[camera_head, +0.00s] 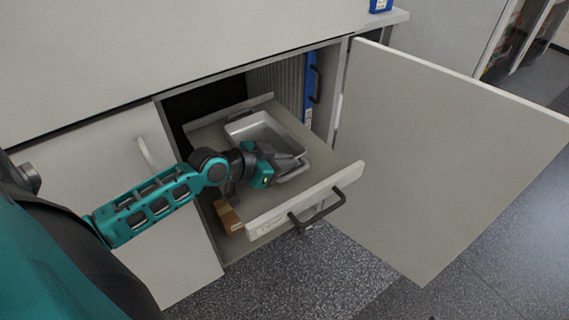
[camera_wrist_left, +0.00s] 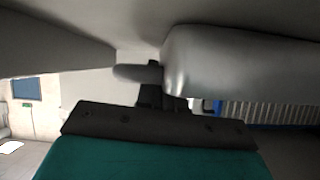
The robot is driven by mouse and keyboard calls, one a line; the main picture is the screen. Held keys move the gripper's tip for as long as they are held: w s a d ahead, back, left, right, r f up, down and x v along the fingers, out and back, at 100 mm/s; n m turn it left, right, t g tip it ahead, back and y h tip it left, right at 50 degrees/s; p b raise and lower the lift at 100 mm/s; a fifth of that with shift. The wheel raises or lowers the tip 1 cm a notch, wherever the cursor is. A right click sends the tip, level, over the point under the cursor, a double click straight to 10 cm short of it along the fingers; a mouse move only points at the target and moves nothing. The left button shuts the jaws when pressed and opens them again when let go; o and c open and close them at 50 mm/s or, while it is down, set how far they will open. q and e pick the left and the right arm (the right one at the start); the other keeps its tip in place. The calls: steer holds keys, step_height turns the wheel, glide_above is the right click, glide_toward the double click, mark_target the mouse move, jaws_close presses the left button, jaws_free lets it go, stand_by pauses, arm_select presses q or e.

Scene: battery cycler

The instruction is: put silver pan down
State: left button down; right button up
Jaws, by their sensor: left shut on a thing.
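The silver pan (camera_head: 262,130) is a grey rectangular tray in the pulled-out drawer (camera_head: 212,134) of the cabinet. Its near end is partly hidden by my left gripper (camera_head: 290,163). My left gripper is shut on the pan's near rim. In the left wrist view the pan's grey metal (camera_wrist_left: 240,62) fills the upper part, close to the gripper (camera_wrist_left: 160,95). I cannot tell whether the pan rests fully on the drawer floor. My right gripper is not in view.
The cabinet door (camera_head: 450,150) stands open on the right. The drawer front has a black handle (camera_head: 318,208). A brown box (camera_head: 228,216) sits low inside the cabinet. A blue folder-like item (camera_head: 310,85) stands inside at the back right. The floor in front is clear.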

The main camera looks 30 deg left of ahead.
arm_select(q)
steer(key=shift+r, duration=0.1)
steer(key=c, duration=1.3)
jaws_free()
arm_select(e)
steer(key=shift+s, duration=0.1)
arm_select(q)
steer(key=shift+o, duration=0.2)
steer(key=p+v, duration=0.2)
steer(key=v, duration=0.8)
steer(key=shift+s, duration=0.15)
steer(key=shift+p+v, duration=0.4)
steer(key=shift+v, duration=0.45)
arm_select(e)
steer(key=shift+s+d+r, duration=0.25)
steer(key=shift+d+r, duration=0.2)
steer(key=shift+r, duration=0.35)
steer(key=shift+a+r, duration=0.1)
